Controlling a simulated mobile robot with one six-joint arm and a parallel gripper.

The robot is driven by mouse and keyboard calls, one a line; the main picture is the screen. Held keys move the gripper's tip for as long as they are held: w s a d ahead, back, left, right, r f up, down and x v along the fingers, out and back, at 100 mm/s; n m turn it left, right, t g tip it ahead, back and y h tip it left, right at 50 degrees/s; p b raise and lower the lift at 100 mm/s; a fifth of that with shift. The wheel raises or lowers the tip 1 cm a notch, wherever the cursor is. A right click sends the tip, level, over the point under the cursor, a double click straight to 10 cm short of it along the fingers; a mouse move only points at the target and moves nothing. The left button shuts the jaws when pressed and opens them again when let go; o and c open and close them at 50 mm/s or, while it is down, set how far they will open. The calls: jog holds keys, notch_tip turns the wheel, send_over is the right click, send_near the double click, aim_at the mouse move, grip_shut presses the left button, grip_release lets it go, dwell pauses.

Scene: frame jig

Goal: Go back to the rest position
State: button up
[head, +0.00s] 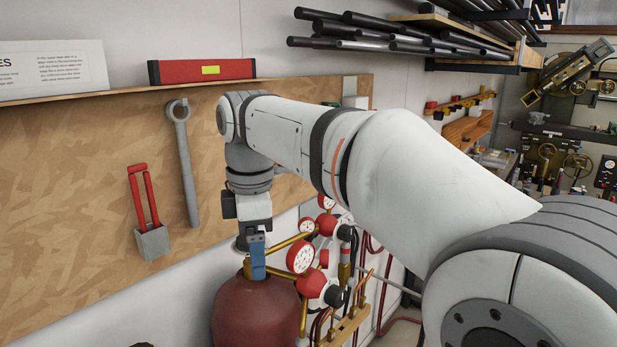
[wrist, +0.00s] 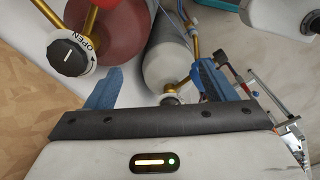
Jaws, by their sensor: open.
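My gripper (head: 257,262) hangs below my bent arm in the head view, pointing down in front of the wooden pegboard (head: 80,225) and above a dark red gas cylinder (head: 250,312). In the wrist view my gripper (wrist: 158,82) has its two blue fingers well apart. Nothing is held between them. The red cylinder (wrist: 112,35) and a grey cylinder (wrist: 168,60) show beyond the fingers. I cannot tell the exact gap between the fingers and the cylinders.
Red gauges (head: 301,256) and brass valves stand close to the right of my gripper. A wrench (head: 184,160) and a red-handled tool (head: 146,205) hang on the pegboard. Dark bars (head: 390,40) lie on a high rack. A black knob (wrist: 69,57) shows in the wrist view.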

jog(key=s+d+f+m+t+b, duration=0.1)
jog(key=s+d+f+m, duration=0.6)
jog(key=d+f+m, duration=0.2)
jog(key=s+d+f+m+t+b, duration=0.1)
jog(key=s+d+f+m+t, duration=0.1)
jog(key=s+d+f+m, duration=0.5)
jog(key=d+f+m, duration=0.3)
jog(key=d+m, duration=0.2)
jog(key=d, duration=0.2)
jog(key=shift+d+b, duration=0.3)
jog(key=shift+b, duration=0.1)
